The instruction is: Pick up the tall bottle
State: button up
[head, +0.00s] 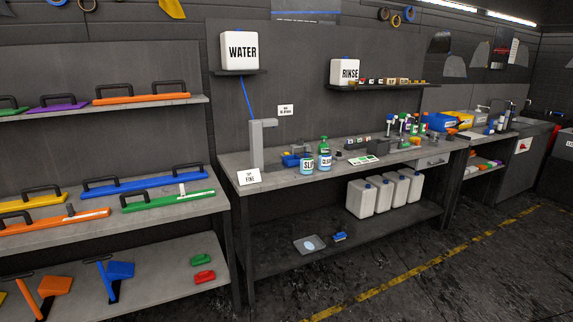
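My gripper is not in this view. On the workbench (290,181), a green-topped bottle (324,157) with a "CLEAN"-like label stands upright. Several small spray bottles (402,125) with coloured tops stand in a cluster farther right on the bench. Dark, slim upright bottles or dispensers (513,110) show at the far right. I cannot tell for certain which of these is the tall bottle.
A grey post (257,145) and a small white sign (249,177) stand at the bench's left end. White "WATER" (240,50) and "RINSE" (345,71) containers sit on wall shelves. Several white jugs (362,198) stand on the lower shelf. The floor in front (470,265) is clear.

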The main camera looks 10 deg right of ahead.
aim_at(307, 152)
jog(key=i+l+u, duration=0.25)
jog(key=l, duration=0.35)
jog(key=i+l+u, duration=0.1)
jog(key=i+l, duration=0.15)
jog(key=i+l+u, duration=0.1)
jog(key=l, duration=0.3)
jog(key=i+l+u, duration=0.15)
jog(key=i+l, duration=0.15)
jog(key=l, duration=0.2)
jog(key=i+l, duration=0.1)
jog(key=l, duration=0.25)
jog(key=i+l, duration=0.15)
jog(key=l, duration=0.2)
jog(key=i+l, duration=0.1)
jog(key=l, duration=0.25)
jog(key=i+l, duration=0.15)
jog(key=l, duration=0.2)
jog(key=i+l, duration=0.1)
jog(key=l, duration=0.25)
